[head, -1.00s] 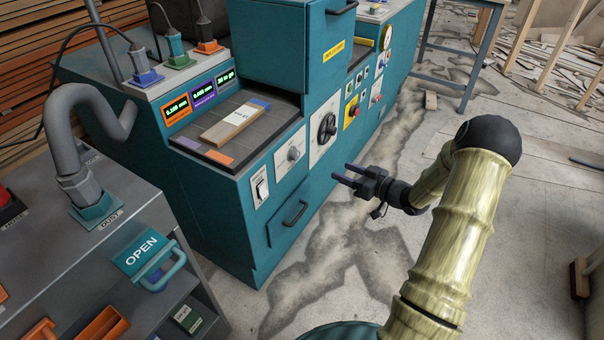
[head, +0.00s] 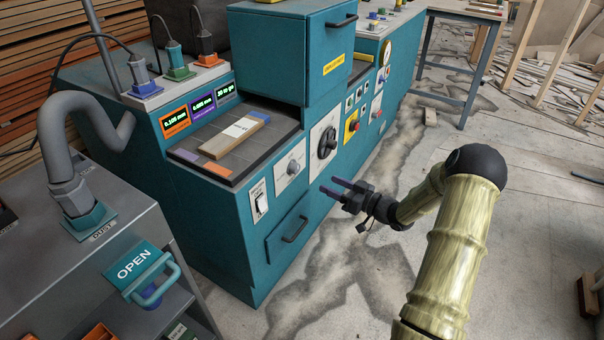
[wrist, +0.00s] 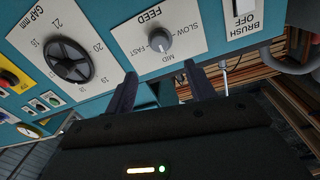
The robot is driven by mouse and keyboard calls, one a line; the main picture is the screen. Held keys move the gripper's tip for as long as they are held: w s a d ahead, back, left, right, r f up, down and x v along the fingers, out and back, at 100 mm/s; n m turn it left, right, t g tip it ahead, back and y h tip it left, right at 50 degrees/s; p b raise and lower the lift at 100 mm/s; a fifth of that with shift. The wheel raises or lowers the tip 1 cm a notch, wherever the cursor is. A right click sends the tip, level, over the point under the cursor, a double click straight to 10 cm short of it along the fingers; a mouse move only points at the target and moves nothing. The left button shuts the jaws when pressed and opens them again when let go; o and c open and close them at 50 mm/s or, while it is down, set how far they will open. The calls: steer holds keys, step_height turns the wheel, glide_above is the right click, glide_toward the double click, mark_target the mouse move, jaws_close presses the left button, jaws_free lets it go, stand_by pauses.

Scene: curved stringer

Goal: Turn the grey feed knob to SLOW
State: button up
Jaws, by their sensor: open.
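The grey feed knob (head: 293,168) sits on a white plate on the teal machine's front, left of the black handwheel. In the wrist view the knob (wrist: 160,40) shows on its FEED plate (wrist: 190,18), marked SLOW, MID and FAST. A pale line on the knob seems to point towards MID, but it is small. My gripper (head: 332,187) is open and empty, to the right of the knob and apart from the panel. In the wrist view my gripper's two fingers (wrist: 162,85) are spread, with the knob beyond and between them.
The black GAP handwheel (head: 327,142) and the brush switch (head: 260,202) flank the knob. A drawer handle (head: 295,229) juts out below. A board (head: 240,130) lies on the machine's bed. A grey cabinet (head: 85,262) stands at left.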

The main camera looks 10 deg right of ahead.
mark_target(298, 170)
steer(key=b+x, duration=0.1)
steer(key=x, duration=1)
steer(key=shift+w+a+b, duration=0.2)
steer(key=shift+w+b, duration=0.05)
steer(key=shift+b, duration=0.15)
steer(key=c, duration=1)
